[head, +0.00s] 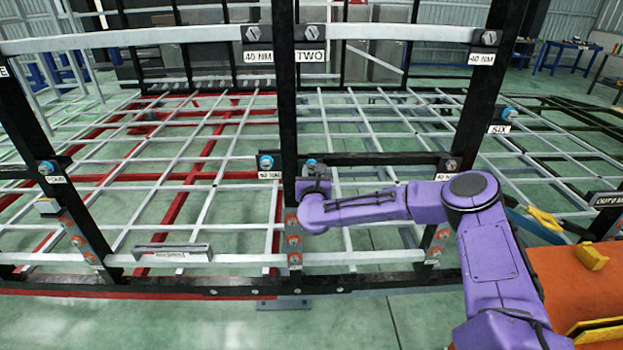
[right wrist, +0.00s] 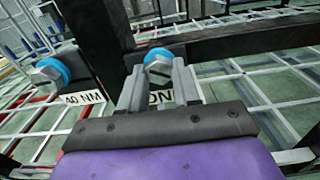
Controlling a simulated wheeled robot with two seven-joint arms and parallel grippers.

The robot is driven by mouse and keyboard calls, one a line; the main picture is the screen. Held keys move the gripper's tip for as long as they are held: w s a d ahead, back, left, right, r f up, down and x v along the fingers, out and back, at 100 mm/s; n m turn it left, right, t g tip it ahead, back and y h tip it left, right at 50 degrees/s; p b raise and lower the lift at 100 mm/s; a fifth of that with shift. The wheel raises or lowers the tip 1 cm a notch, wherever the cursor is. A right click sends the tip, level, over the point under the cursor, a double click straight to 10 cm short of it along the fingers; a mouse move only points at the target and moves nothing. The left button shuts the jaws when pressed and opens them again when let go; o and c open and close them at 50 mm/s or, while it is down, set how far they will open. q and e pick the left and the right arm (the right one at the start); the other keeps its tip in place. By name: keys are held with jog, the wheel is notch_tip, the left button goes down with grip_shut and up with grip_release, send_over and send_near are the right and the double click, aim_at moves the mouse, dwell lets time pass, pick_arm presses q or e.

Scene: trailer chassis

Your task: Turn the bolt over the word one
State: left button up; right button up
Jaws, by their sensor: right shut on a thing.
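The bolt over the word one (right wrist: 158,59) has a silver head and a blue ring. It sits on the black frame, and its blue ring also shows in the head view (head: 310,163). The white label (right wrist: 159,98) below it is partly hidden by my fingers, with letters of "ONE" showing between them. My right gripper (right wrist: 160,72), on the purple arm, is shut on the bolt head, one finger on each side. It also shows in the head view (head: 316,184), at the central black post. My left gripper is not in view.
Another blue-ringed bolt (right wrist: 50,70) sits left of the post over a "40 NM" label (right wrist: 85,98). The black post (head: 288,100) stands right beside my gripper. A label reading TWO (head: 312,55) is above. An orange cart (head: 570,280) stands at the lower right.

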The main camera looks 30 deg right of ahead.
jog(key=n+b, duration=0.2)
jog(key=shift+f+n, duration=0.1)
jog(key=shift+n, duration=0.3)
jog(key=n+b, duration=0.1)
jog(key=n, duration=0.2)
jog(key=shift+n+b, duration=0.3)
jog(key=shift+b, duration=0.05)
jog(key=n, duration=0.1)
jog(key=n+b, duration=0.1)
jog(key=n, duration=0.1)
jog(key=shift+r+n, duration=0.25)
jog(key=shift+n, duration=0.05)
jog(key=n, duration=0.4)
jog(key=shift+r+n, duration=0.15)
jog(key=shift+n, duration=0.15)
jog(key=n, duration=0.4)
jog(key=shift+r+n, duration=0.1)
jog(key=shift+n, duration=0.2)
jog(key=n, duration=0.5)
jog(key=n+p, duration=0.1)
jog(key=n, duration=0.4)
jog(key=shift+n, duration=2.3)
